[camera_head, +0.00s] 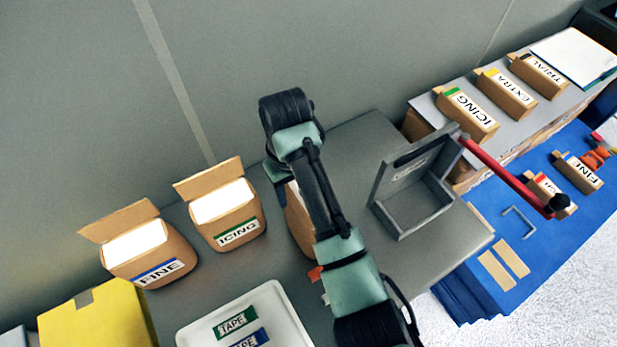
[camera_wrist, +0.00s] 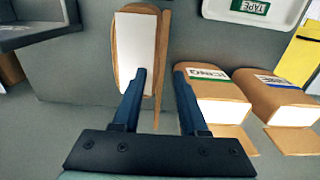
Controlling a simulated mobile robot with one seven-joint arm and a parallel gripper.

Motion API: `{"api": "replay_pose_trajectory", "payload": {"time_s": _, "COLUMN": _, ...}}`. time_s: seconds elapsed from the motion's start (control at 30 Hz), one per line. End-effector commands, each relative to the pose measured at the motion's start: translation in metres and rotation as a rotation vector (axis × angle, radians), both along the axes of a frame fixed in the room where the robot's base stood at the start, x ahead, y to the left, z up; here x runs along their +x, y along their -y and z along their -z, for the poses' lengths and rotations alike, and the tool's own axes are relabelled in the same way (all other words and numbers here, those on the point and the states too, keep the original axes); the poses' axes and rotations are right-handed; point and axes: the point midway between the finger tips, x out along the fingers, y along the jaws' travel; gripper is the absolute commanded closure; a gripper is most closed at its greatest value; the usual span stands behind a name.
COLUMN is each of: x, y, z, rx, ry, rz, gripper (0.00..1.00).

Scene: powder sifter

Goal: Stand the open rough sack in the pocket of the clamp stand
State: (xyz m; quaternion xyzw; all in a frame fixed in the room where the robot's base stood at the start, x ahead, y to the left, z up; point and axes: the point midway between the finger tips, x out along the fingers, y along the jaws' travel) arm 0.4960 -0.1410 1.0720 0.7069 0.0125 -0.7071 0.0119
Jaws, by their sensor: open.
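An open brown sack (camera_head: 297,222) with its label out of sight stands on the grey bench, mostly hidden behind my arm in the head view. The wrist view shows this sack (camera_wrist: 137,48) from above, with white powder inside and its raised flap seen nearly edge-on. My gripper (camera_wrist: 160,72) is open and empty above the sack. Its fingers appear on either side of the flap; I cannot tell their depth. The grey clamp stand (camera_head: 388,182) stands to the right with an empty pocket and a raised red lever (camera_head: 505,175). Part of it shows in the wrist view (camera_wrist: 40,30).
Open sacks marked ICING (camera_head: 222,215) and FINE (camera_head: 148,255) stand to the left. A white tray (camera_head: 190,338) with tape labels lies in front, beside a yellow box (camera_head: 95,318). Closed packs (camera_head: 467,112) sit on the shelf at right. Bare bench lies around the stand.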

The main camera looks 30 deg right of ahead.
Motion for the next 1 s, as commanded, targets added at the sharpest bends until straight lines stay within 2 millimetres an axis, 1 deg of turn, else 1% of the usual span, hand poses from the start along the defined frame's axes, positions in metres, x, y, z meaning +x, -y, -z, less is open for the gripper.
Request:
{"api": "replay_pose_trajectory", "payload": {"time_s": 0.1, "x": 0.0, "y": 0.0001, "z": 0.0002, "rx": 0.0, "ry": 0.0, "rz": 0.0, "gripper": 0.57}}
{"api": "replay_pose_trajectory", "payload": {"time_s": 0.13, "x": 0.0, "y": 0.0001, "z": 0.0001, "rx": 0.0, "ry": 0.0, "rz": 0.0, "gripper": 0.61}}
{"api": "replay_pose_trajectory", "payload": {"time_s": 0.27, "x": 0.0, "y": 0.0001, "z": 0.0, "rx": 0.0, "ry": 0.0, "rz": 0.0, "gripper": 0.84}}
{"api": "replay_pose_trajectory", "payload": {"time_s": 0.3, "x": 0.0, "y": 0.0001, "z": -0.0001, "rx": 0.0, "ry": 0.0, "rz": 0.0, "gripper": 0.92}}
{"api": "replay_pose_trajectory", "payload": {"time_s": 0.33, "x": 0.0, "y": 0.0001, "z": -0.0001, "rx": 0.0, "ry": 0.0, "rz": 0.001, "gripper": 0.97}}
{"api": "replay_pose_trajectory", "payload": {"time_s": 0.37, "x": 0.0, "y": 0.0001, "z": -0.0001, "rx": 0.0, "ry": 0.0, "rz": 0.001, "gripper": 1.0}}
{"api": "replay_pose_trajectory", "payload": {"time_s": 1.0, "x": 0.0002, "y": 0.0001, "z": -0.0004, "rx": 0.0, "ry": 0.001, "rz": 0.0, "gripper": 1.0}}
